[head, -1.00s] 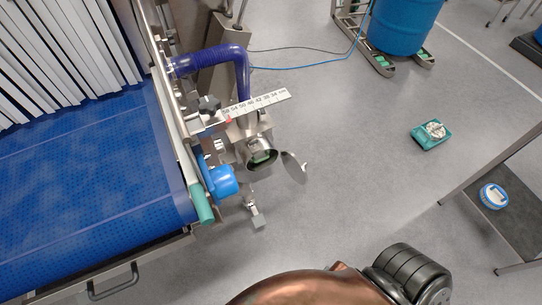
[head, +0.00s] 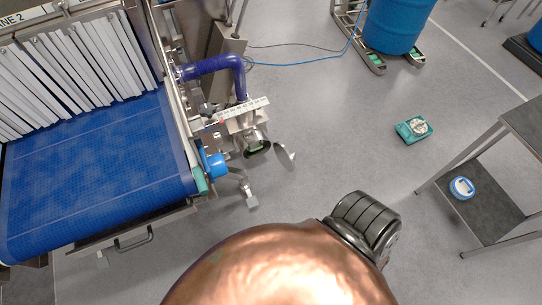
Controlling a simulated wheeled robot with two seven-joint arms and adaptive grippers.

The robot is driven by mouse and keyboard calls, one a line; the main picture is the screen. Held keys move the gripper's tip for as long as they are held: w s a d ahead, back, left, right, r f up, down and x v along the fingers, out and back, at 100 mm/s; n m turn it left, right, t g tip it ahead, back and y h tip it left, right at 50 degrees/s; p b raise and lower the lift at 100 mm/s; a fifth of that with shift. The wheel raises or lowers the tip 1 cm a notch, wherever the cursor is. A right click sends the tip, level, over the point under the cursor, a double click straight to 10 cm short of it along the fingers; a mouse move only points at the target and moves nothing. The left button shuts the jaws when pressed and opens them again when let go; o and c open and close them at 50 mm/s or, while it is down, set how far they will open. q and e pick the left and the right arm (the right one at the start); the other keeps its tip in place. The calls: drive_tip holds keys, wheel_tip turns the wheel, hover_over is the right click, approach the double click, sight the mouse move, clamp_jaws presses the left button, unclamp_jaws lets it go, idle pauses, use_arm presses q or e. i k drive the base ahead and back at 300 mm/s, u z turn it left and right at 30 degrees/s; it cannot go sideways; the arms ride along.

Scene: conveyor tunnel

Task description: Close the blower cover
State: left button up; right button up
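The blower (head: 256,141) is a metal cylinder with a round opening, mounted on the side of the conveyor, below a white scale strip. Its cover (head: 285,156) is a thin round metal disc that hangs open to the right of the opening, apart from the rim. A purple hose (head: 214,65) runs to the blower from the conveyor side. Neither of my grippers shows in the head view. A copper-coloured part and a dark part of my own body fill the bottom middle.
A blue conveyor belt (head: 95,165) with white strip curtains (head: 75,70) lies at left. A blue barrel (head: 397,22) stands at the top right. A teal box (head: 412,130) lies on the floor. A dark table (head: 526,122) with a lower shelf stands at right. Grey floor between is clear.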

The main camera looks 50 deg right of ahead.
sight(283, 155)
drive_tip(key=u, duration=2.45)
drive_tip(key=k, duration=2.75)
drive_tip(key=z, duration=2.2)
